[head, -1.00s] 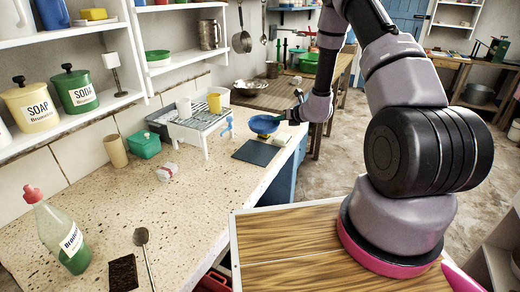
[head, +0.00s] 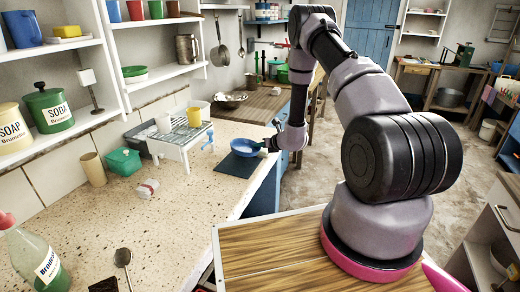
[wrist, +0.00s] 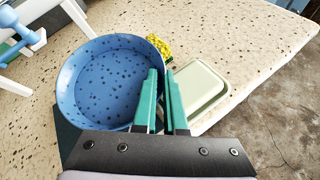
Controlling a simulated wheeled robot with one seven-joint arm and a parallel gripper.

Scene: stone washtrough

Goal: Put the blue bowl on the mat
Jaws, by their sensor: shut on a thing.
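The blue bowl (head: 245,147) is upright over the dark mat (head: 236,167), near the counter's right edge. My gripper (head: 267,144) is at the bowl's right side. In the wrist view, the teal fingers (wrist: 163,95) are shut on the rim of the bowl (wrist: 108,82), which is empty with a speckled inside. A strip of the mat (wrist: 68,138) shows at the bowl's lower left; the bowl hides much of the rest. I cannot tell whether the bowl touches the mat.
A white rack (head: 172,147) with a yellow mug (head: 194,117) stands to the left.

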